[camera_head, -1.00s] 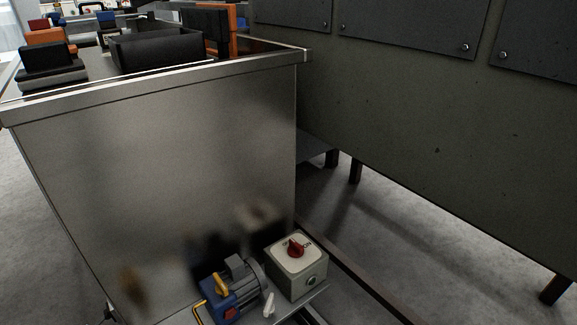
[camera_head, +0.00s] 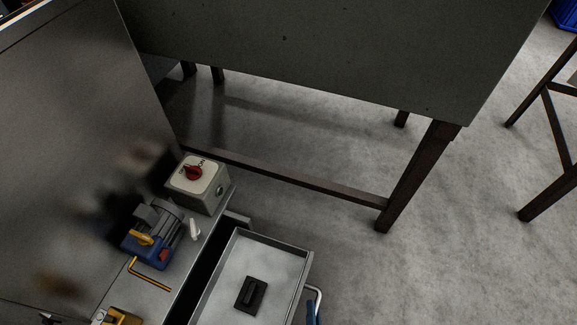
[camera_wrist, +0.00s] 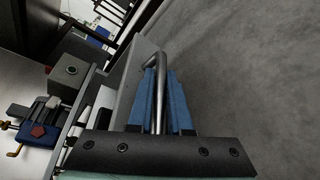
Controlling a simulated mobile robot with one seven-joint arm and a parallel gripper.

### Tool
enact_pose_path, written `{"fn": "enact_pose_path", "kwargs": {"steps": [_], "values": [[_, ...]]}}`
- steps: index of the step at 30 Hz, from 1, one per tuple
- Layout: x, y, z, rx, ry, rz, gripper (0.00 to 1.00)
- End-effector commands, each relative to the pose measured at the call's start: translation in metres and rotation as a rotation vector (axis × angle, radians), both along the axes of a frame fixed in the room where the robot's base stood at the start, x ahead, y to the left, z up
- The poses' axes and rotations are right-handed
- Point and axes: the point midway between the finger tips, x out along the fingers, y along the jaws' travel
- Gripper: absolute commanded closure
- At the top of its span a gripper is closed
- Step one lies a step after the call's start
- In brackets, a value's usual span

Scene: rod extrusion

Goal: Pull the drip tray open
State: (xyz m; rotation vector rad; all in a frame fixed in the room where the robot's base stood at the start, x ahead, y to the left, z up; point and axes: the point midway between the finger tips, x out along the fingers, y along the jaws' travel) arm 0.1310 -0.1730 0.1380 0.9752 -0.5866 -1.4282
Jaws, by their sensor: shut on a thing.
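The drip tray (camera_head: 215,311) is a shallow grey metal drawer at the bottom of the head view. It stands partly out of the bench, with a dark gap along its left side. A small black block (camera_head: 251,293) lies on its pale floor. Its bent metal handle (camera_head: 318,294) is on the right front face and also shows in the wrist view (camera_wrist: 158,118). My gripper (camera_wrist: 161,78) has its blue fingers on both sides of the handle bar, shut on it. In the head view only a bit of blue finger (camera_head: 312,314) shows at the lower edge.
A blue-grey motor pump (camera_head: 154,232) and a grey box with a red knob (camera_head: 200,184) sit on the ledge beside the tray. A yellow hex key (camera_head: 150,275) lies near them. A dark table leg (camera_head: 413,180) stands at the right; the concrete floor between is clear.

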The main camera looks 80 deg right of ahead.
Motion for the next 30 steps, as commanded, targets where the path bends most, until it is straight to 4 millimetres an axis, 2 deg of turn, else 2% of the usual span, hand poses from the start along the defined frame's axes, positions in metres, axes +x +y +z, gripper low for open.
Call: {"fn": "enact_pose_path", "kwargs": {"steps": [14, 15, 19, 20, 30], "values": [[-0.0061, 0.0023, 0.0002, 0.0, 0.0, 0.001, 1.0], [-0.0061, 0.0023, 0.0002, 0.0, 0.0, 0.001, 0.79], [-0.006, 0.0021, 0.0001, 0.0, 0.0, 0.001, 0.56], [-0.006, 0.0021, 0.0001, 0.0, 0.0, 0.001, 0.53], [-0.0061, 0.0047, 0.0011, 0.001, 0.0, 0.001, 0.53]]}}
